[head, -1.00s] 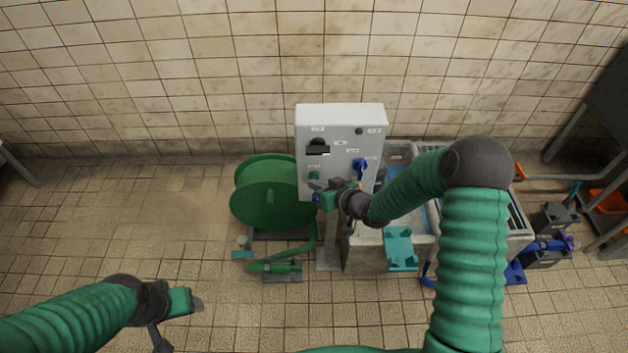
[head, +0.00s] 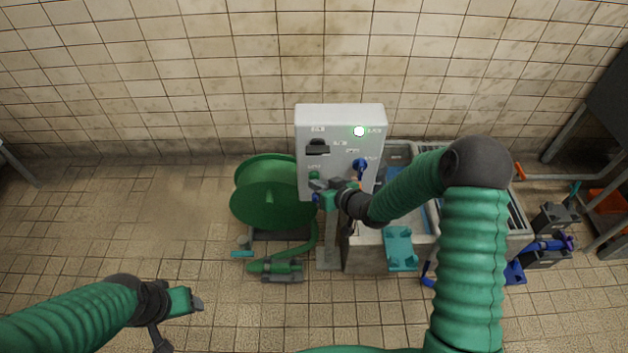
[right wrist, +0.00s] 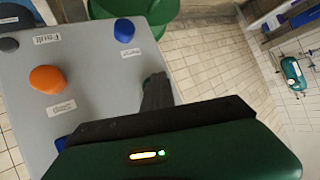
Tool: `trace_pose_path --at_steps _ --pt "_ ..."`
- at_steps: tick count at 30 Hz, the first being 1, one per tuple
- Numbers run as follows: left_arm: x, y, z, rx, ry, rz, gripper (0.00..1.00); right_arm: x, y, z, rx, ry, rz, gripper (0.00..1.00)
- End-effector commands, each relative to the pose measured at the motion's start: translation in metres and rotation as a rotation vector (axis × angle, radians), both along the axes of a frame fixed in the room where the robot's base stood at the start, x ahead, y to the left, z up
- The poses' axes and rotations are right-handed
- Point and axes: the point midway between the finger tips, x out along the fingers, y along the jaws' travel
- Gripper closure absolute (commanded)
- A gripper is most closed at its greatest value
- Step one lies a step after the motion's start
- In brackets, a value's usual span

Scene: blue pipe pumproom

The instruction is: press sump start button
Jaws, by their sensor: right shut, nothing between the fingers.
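The white control box (head: 340,120) stands on a post near the wall, with small labels on its face. A green button (head: 314,174) shows low on its left side. My right gripper (head: 315,186) is shut and empty, its tip right at this button; I cannot tell whether they touch.
A blue selector handle (head: 360,165) sits on the box's right side. The right wrist view shows an orange knob (right wrist: 47,79) and a blue knob (right wrist: 124,30). A green hose reel (head: 265,190) stands left of the box, a basin (head: 375,255) to the right. Left floor is clear.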

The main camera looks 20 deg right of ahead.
Motion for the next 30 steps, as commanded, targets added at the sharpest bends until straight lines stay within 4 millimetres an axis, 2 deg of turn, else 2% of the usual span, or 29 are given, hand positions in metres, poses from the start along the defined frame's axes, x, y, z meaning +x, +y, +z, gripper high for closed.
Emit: trace_pose_path --at_steps 9,21,30 --pt "0.000 0.000 0.002 0.000 0.000 0.000 0.35 -0.018 0.004 0.000 -0.001 0.000 -0.001 1.00" --pt "0.000 0.000 0.002 0.000 0.000 0.000 0.35 -0.022 0.006 0.000 -0.001 0.001 -0.001 1.00" --pt "0.000 0.000 0.004 0.000 0.000 0.000 0.35 -0.050 0.014 0.000 0.000 0.001 0.000 1.00"
